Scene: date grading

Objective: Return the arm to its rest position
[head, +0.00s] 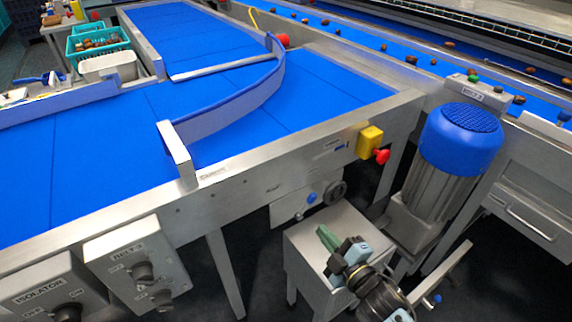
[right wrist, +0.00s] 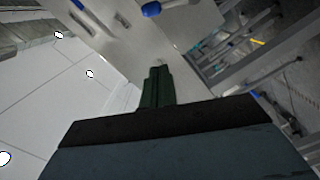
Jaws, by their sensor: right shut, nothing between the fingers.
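My right gripper (head: 326,238) shows at the lower middle of the head view, with green fingers held together and nothing between them. It is in front of the conveyor's side frame, over a grey metal box (head: 312,262). In the right wrist view its green fingers (right wrist: 157,84) are also together, with a pale metal surface beyond them. I cannot tell from these views whether the fingers touch anything. My left gripper is in neither view.
A blue conveyor belt (head: 100,135) with a curved guide (head: 235,108) fills the left and middle. A red emergency button on a yellow box (head: 370,140), a blue-capped motor (head: 460,138) and a BELT 3 control box (head: 135,262) stand near my arm. Teal crates (head: 100,55) are back left.

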